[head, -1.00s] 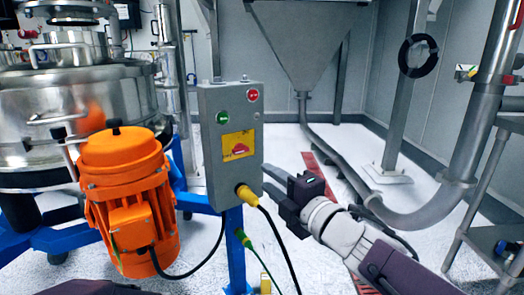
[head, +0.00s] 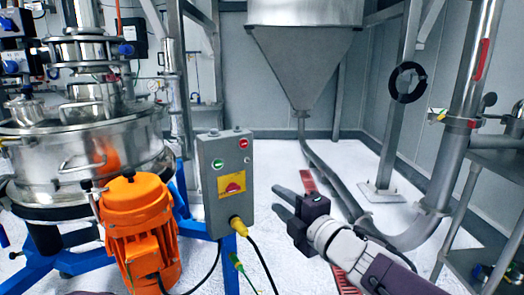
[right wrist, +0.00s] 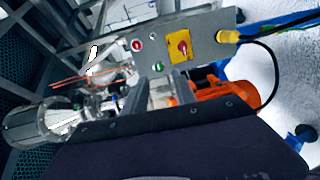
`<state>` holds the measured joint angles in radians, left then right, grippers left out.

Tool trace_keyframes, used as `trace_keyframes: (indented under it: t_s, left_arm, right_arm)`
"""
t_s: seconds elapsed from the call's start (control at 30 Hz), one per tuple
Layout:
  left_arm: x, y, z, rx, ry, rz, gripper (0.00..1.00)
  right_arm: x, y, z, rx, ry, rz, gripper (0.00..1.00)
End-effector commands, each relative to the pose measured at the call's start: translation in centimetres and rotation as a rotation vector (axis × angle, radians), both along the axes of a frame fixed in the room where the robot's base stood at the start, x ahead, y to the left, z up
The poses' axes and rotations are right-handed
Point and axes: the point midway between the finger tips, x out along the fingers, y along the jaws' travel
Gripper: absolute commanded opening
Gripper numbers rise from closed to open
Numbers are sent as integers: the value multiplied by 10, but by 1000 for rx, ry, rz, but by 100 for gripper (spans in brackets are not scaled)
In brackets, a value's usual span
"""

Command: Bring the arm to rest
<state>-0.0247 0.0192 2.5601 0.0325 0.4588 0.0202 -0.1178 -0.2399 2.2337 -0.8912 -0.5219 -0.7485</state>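My right gripper (head: 281,204) is in the middle of the head view, reaching in from the lower right. Its two dark fingers are apart with nothing between them. It is to the right of the grey control box (head: 212,205), with a visible gap in the picture. In the right wrist view the fingers (right wrist: 163,90) stand apart in front of the lower edge of the box (right wrist: 215,48). The box has a green button, a red button and a red switch on a yellow plate. My left gripper is not in view.
An orange motor (head: 140,225) and the steel sifter (head: 90,145) on a blue frame (head: 75,255) stand at left. A grey hopper (head: 305,70) hangs behind. A bent steel pipe (head: 455,150) and a metal rack (head: 490,220) stand at right.

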Motion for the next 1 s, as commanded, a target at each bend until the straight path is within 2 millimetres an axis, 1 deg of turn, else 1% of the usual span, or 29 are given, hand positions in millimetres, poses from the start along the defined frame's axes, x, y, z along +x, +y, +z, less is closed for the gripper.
trace_keyframes:
  t_s: [0.03,0.07,0.1,0.17,0.2,0.27,0.3,0.33,0.4,0.5,0.57,0.6,0.67,0.73,0.8,0.87,0.9,1.0]
  left_arm:
    - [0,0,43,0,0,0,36]
    - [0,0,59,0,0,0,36]
    - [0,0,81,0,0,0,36]
    - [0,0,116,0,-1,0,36]
    - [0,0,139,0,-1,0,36]
    - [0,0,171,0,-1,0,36]
    - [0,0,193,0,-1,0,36]
    - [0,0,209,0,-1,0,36]
    - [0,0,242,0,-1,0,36]
    - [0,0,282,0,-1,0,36]
    - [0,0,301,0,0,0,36]
    - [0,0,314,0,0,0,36]
    - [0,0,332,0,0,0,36]
    - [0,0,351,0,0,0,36]
    - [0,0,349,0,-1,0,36]
    - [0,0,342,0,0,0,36]
    - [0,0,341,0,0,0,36]
    - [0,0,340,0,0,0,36]
  right_arm:
    - [3,-4,34,7,24,-14,33]
    - [6,-7,43,14,45,-27,33]
    - [9,-12,55,25,75,-47,33]
    - [14,-22,71,49,137,-92,33]
    - [17,-31,78,71,186,-129,33]
    - [20,-44,87,112,269,-192,33]
    - [21,-54,90,144,331,-240,33]
    - [20,-62,92,169,380,-280,33]
    - [15,-80,92,234,498,-379,33]
    - [1,-103,86,330,666,-527,33]
    - [-13,-114,79,391,766,-622,33]
    - [-23,-121,75,433,833,-687,33]
    - [-43,-131,67,499,939,-795,33]
    - [-76,-140,55,595,1082,-954,33]
    - [-108,-143,30,682,1203,-1100,33]
    - [-131,-143,10,745,1282,-1206,33]
    - [-145,-142,4,786,1328,-1273,33]
    - [-176,-137,-5,879,1421,-1426,33]
